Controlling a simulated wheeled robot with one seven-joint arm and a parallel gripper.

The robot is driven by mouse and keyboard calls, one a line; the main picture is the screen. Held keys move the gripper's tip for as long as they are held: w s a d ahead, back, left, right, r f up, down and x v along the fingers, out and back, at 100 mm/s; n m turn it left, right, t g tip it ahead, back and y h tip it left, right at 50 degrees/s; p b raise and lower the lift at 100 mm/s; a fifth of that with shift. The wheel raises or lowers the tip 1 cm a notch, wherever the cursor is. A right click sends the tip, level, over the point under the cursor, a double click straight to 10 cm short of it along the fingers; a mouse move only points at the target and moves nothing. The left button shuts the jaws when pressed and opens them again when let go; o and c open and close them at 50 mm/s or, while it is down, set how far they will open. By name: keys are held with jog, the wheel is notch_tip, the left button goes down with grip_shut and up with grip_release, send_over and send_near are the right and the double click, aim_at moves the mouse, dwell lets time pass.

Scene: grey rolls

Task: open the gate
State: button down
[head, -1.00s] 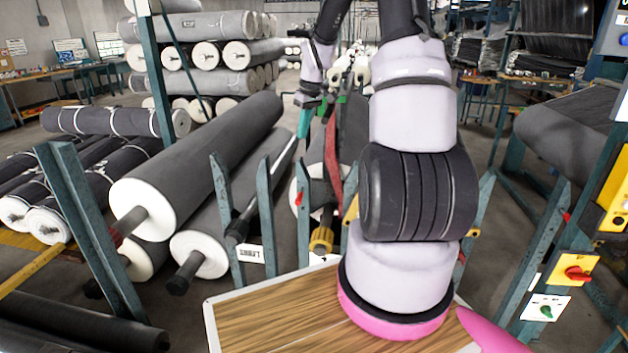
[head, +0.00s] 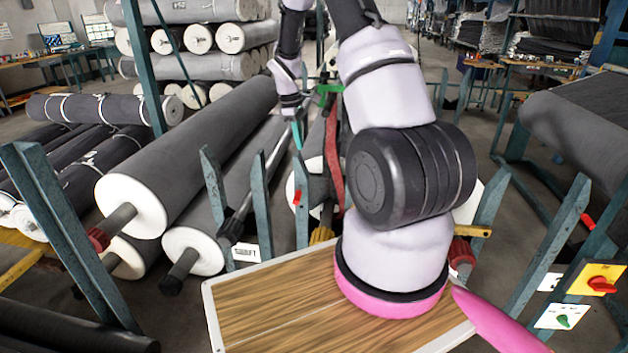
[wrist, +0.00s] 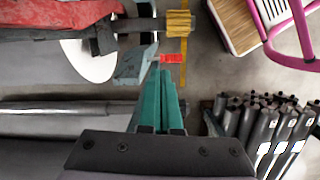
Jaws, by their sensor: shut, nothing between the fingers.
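I cannot tell for certain which part is the gate. A teal upright post (head: 302,215) with a small red piece (head: 297,197) stands at the front of the roll rack. In the wrist view the worn teal post end (wrist: 135,66) and the red piece (wrist: 172,58) lie just beyond my fingertips. My gripper (wrist: 160,75) has its teal fingers shut together and empty. Whether they touch the post or the red piece is unclear. In the head view my gripper (head: 298,136) hangs above the rack, left of my arm links.
Large grey rolls (head: 190,160) with white ends fill the left. A red strap (head: 333,160) hangs mid-rack, near a yellow ribbed knob (head: 322,234). More teal posts (head: 262,200) stand beside it. A control panel with a red switch (head: 601,285) is at right. Bare floor shows between.

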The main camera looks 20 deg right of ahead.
jog(key=d+f, duration=0.2)
jog(key=f, duration=0.6)
jog(key=s+d+f+n, duration=0.1)
jog(key=d+f, duration=0.1)
jog(key=f, duration=0.5)
jog(key=shift+s+d+f+g+h, duration=0.25)
jog(key=shift+d+f+g+h, duration=0.05)
jog(key=shift+d+f, duration=0.1)
jog(key=shift+s+d+r, duration=0.6)
jog(key=shift+d+r, duration=0.25)
jog(key=shift+d, duration=0.05)
jog(key=s+v, duration=0.1)
jog(key=v, duration=0.6)
jog(key=shift+w+r, duration=0.3)
jog(key=shift+w, duration=0.25)
